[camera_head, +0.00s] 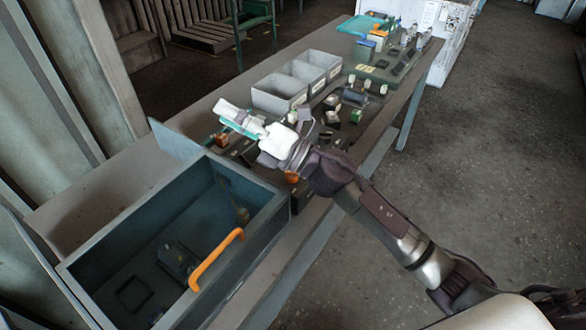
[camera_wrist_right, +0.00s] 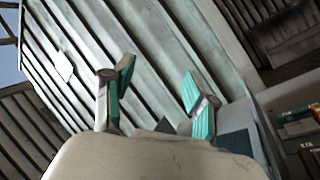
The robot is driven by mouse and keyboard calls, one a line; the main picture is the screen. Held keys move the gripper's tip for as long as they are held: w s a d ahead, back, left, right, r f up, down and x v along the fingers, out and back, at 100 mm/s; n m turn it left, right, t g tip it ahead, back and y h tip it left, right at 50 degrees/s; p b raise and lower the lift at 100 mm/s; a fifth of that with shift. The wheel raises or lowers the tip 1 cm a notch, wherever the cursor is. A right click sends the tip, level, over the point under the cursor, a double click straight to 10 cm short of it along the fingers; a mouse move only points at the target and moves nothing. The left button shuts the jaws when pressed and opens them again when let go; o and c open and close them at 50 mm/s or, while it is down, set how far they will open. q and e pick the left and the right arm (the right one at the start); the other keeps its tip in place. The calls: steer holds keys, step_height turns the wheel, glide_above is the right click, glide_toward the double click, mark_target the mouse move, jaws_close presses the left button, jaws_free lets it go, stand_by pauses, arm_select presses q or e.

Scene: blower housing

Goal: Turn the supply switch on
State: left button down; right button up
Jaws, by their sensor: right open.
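My right gripper (camera_head: 238,118) is open and empty above the workbench, behind the right end of the blue-grey box. In the right wrist view its two teal-padded fingers (camera_wrist_right: 160,80) stand apart with nothing between them. They face a ribbed metal wall. I cannot pick out the supply switch for certain. Small control units (camera_head: 334,117) with white and green parts stand on the bench to the right of the gripper. Part of the bench near the gripper is hidden by my right arm. My left gripper is not in view.
A large open blue-grey box (camera_head: 258,238) with an orange handle (camera_head: 215,261) stands at the front left, dark parts inside. Grey bins (camera_head: 278,93) line the bench's back side. More devices (camera_head: 372,72) crowd its far end. The floor (camera_head: 480,170) at right is clear.

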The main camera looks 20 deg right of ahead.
step_height(320, 180, down, 3)
steer(key=a+n+g, duration=0.2)
steer(key=n+g, duration=0.7)
steer(key=n, duration=0.2)
steer(key=n+g+h, duration=0.4)
steer(key=n+h, duration=0.2)
steer(key=h, duration=0.7)
glide_toward(291, 175)
steer(key=p+x, duration=0.2)
steer(key=x, duration=0.1)
steer(key=p+x, duration=0.2)
steer(key=x, duration=0.2)
steer(key=shift+w+a+f, duration=0.1)
steer(key=shift+w+f, duration=0.1)
steer(key=shift+w, duration=0.05)
steer(key=shift+a+f, duration=0.15)
steer(key=shift+f, duration=0.35)
